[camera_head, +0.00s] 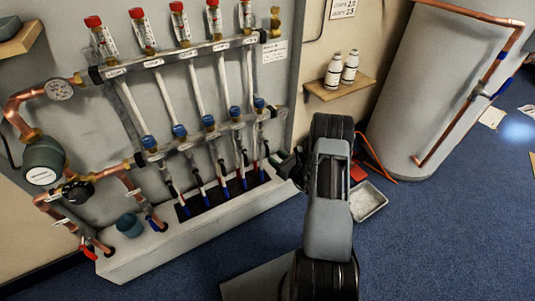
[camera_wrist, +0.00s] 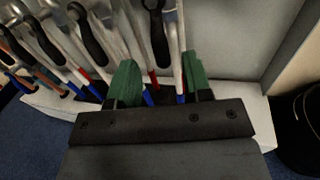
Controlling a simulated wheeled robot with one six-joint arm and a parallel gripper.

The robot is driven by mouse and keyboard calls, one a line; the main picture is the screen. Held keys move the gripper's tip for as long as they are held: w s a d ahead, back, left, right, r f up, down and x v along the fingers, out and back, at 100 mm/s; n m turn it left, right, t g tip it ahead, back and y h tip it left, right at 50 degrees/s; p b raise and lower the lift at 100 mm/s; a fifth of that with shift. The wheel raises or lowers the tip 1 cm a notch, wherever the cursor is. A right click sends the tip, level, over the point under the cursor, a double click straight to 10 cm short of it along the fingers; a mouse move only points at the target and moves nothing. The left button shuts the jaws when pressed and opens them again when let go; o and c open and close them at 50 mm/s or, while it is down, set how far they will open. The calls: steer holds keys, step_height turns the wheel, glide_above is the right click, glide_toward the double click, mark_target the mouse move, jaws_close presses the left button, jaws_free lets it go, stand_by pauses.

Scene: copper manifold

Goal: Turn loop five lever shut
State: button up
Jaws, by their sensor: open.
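Several black lever handles hang from the lower manifold bar (camera_head: 215,132), above pipes with red and blue bands. In the wrist view, the rightmost lever (camera_wrist: 159,38) hangs roughly lengthwise along its pipe; by position it looks like the loop five lever. Its number is not readable. My gripper (camera_wrist: 160,63) is open, with its two green fingers on either side of the line of this lever. The lever's lower end appears just beyond the fingertips; I cannot tell whether they touch. In the head view, my gripper (camera_head: 284,160) is at the manifold's lower right end, partly hidden by my arm.
Neighbouring black levers (camera_wrist: 88,38) hang close to the left of my gripper. A white plinth (camera_head: 190,232) runs below the pipes. A shelf (camera_head: 340,86) with two white bottles, a grey tank (camera_head: 430,80) and a floor tray (camera_head: 367,201) are to the right.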

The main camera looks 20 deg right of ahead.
mark_target(267, 151)
steer(key=shift+b+x, duration=0.5)
steer(key=shift+x, duration=2.35)
jaws_close()
